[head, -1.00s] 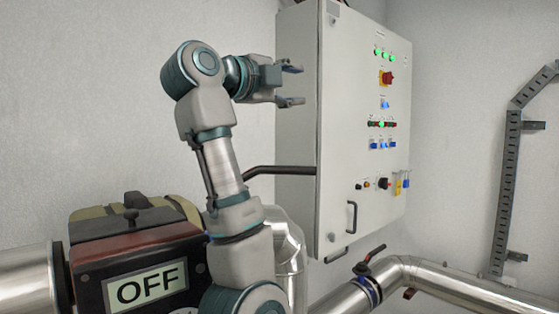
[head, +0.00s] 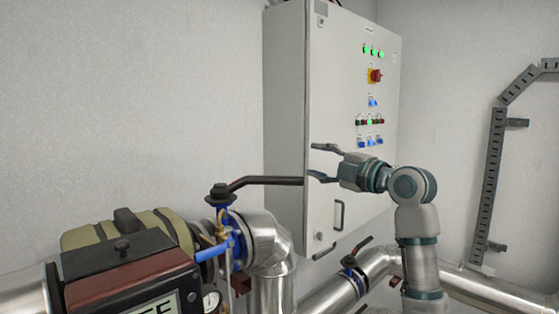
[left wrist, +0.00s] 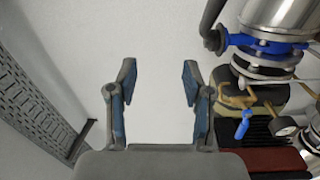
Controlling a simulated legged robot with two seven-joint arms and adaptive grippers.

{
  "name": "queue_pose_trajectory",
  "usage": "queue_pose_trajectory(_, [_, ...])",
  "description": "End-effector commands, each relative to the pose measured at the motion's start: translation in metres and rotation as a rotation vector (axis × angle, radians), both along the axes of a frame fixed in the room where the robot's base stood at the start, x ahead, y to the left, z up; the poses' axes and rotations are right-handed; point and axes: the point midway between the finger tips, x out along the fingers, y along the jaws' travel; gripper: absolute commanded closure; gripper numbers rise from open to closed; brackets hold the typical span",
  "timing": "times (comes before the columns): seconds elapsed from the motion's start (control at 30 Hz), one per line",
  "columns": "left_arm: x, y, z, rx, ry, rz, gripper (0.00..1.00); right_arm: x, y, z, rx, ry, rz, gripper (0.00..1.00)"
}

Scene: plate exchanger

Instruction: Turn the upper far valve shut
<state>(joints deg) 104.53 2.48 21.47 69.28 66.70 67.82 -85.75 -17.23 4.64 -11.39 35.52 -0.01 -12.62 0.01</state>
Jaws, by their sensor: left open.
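The upper valve (head: 221,194) has a blue body and a long black lever (head: 268,181) that reaches right, in front of the cabinet's edge. Its blue flange (left wrist: 262,46) and part of the dark lever (left wrist: 211,28) show at the top right of the left wrist view. A lower valve (head: 352,278) with a black and red handle sits on the pipe below. My left gripper (head: 316,162) is open and empty, pointing left, near the lever's right end in the picture; contact cannot be told. In the left wrist view the left gripper (left wrist: 157,80) has bare wall between its fingers.
A light grey control cabinet (head: 285,120) with lit buttons stands behind the lever and gripper. Silver pipes (head: 270,290) run below. A dark red and black actuator box (head: 125,262) fills the lower left. A grey cable tray (head: 490,180) is on the right wall. The upper left is bare wall.

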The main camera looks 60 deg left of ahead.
Motion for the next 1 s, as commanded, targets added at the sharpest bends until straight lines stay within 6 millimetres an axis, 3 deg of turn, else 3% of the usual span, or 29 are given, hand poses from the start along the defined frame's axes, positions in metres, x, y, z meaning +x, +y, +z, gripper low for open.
queue_pose_trajectory(0.03, [0.009,0.002,-0.021,-0.070,-0.024,-0.016,0.49,0.000,0.000,0.004,0.000,-0.001,0.000,0.60])
queue_pose_trajectory(0.1, [0.016,0.002,-0.046,-0.148,-0.050,-0.031,0.49,0.001,0.000,0.005,0.000,-0.001,0.000,0.60])
queue_pose_trajectory(0.2, [0.020,0.003,-0.061,-0.197,-0.067,-0.038,0.49,0.001,0.000,0.006,0.000,-0.002,0.001,0.60])
queue_pose_trajectory(0.37, [0.016,0.021,-0.065,-0.204,-0.068,-0.035,0.49,0.001,0.001,0.010,0.001,-0.002,0.001,0.60])
queue_pose_trajectory(0.8, [-0.009,0.121,-0.077,-0.201,-0.064,-0.033,0.49,0.002,0.002,0.038,0.002,-0.003,0.001,0.60])
queue_pose_trajectory(1.0, [-0.016,0.154,-0.082,-0.201,-0.064,-0.034,0.49,0.003,0.002,0.048,0.002,-0.004,0.001,0.60])
